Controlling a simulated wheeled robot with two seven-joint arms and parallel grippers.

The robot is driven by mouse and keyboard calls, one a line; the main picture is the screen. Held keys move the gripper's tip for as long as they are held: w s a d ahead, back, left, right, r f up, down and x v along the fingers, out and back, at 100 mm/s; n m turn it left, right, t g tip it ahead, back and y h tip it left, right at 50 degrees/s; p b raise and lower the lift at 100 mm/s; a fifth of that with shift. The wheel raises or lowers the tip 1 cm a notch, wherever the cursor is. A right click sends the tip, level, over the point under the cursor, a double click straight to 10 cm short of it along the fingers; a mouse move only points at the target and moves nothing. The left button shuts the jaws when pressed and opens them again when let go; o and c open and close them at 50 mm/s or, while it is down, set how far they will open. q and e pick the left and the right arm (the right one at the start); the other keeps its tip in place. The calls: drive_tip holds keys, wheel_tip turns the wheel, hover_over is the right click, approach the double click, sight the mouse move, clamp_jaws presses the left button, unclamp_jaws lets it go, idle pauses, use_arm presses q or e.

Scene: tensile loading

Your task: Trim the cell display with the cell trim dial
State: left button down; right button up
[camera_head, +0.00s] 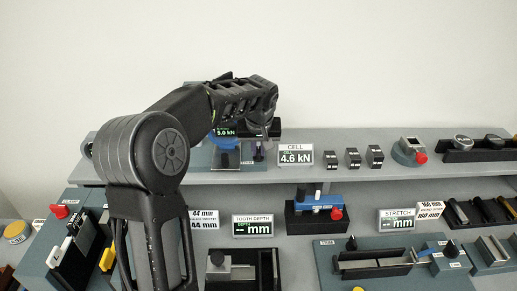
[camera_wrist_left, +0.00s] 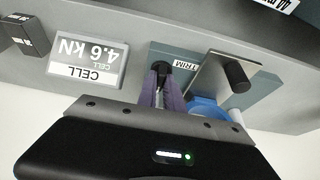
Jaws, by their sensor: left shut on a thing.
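My left gripper (camera_head: 258,151) reaches down at the back shelf. In the left wrist view its fingers (camera_wrist_left: 160,88) are shut on the black cell trim dial (camera_wrist_left: 158,68), beside a TRIM label (camera_wrist_left: 188,64). In the head view the dial is hidden by the gripper. My right gripper is not in view.
A metal plate with a black knob (camera_wrist_left: 237,75) and a blue round part (camera_wrist_left: 206,110) stand close beside the fingers. Several black blocks (camera_head: 353,158) and a red-buttoned device (camera_head: 410,151) line the shelf.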

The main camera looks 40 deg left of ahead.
use_arm(q)
drive_tip(key=shift+m, duration=0.3)
idle(0.5)
drive_tip(key=shift+a+m+t+h, duration=0.1)
drive_tip(key=shift+m+t+h, duration=0.2)
drive_tip(key=shift+m, duration=0.5)
drive_tip(key=m, duration=0.2)
drive_tip(key=m+h, duration=0.1)
drive_tip(key=m, duration=0.1)
drive_tip(key=shift+a+h, duration=0.15)
drive_tip(key=shift+h, duration=0.15)
drive_tip(key=m+h, duration=0.2)
drive_tip(key=m, duration=0.4)
drive_tip(key=shift+a, duration=0.1)
drive_tip(key=shift+m, duration=0.3)
drive_tip(key=c, duration=1.5)
unclamp_jaws()
